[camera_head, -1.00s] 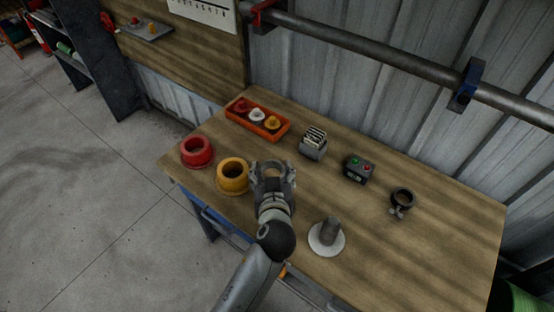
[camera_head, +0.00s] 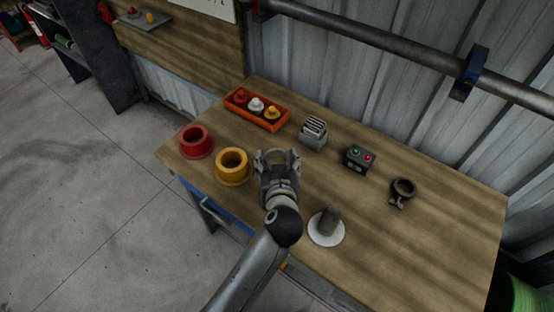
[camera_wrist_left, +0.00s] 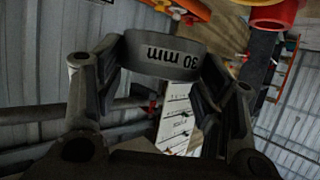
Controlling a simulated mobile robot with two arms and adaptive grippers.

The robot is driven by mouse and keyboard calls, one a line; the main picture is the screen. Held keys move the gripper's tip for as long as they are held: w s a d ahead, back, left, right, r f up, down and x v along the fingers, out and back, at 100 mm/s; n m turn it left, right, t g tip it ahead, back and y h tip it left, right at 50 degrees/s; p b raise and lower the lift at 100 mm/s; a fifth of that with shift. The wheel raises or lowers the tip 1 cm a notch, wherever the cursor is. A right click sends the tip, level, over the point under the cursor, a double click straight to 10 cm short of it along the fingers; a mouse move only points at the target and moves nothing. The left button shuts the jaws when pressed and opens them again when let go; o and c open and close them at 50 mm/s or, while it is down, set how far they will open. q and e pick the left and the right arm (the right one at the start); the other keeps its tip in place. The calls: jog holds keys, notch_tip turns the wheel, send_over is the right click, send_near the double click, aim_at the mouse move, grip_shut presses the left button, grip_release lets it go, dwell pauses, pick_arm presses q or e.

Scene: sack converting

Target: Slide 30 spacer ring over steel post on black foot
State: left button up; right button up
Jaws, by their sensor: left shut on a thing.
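My left gripper (camera_head: 278,160) is shut on a grey ring, held above the bench just right of the yellow ring. In the left wrist view the ring (camera_wrist_left: 165,56) sits between the two fingers of the left gripper (camera_wrist_left: 163,72), with "30 mm" on its side, upside down in the picture. In the head view the ring is hard to tell from the grey fingers. A grey steel post (camera_head: 330,217) stands upright on a round foot (camera_head: 325,237) that looks white, not black. It is to the right of and nearer than the gripper, with nothing around it. My right gripper is out of view.
A red ring (camera_head: 195,143) and a yellow ring (camera_head: 232,167) stand at the bench's left. Behind are an orange tray (camera_head: 245,117) with small parts, a slotted grey holder (camera_head: 313,131) and a button box (camera_head: 359,158). A dark clamp (camera_head: 402,190) lies right. The wooden bench (camera_head: 430,250) is clear at front right.

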pick_arm(q)
notch_tip(320, 180, down, 3)
jog(key=shift+r+b, duration=0.15)
jog(key=shift+b, duration=0.75)
jog(key=shift+f, duration=0.35)
jog(key=shift+s+b, duration=0.1)
jog(key=shift+b, duration=0.25)
dwell(0.6)
jog(key=shift+f+b, duration=1)
jog(key=shift+b, duration=0.15)
jog(key=shift+s+d+f+b, duration=0.1)
jog(key=shift+d+f+b, duration=0.05)
jog(key=shift+f+b, duration=0.95)
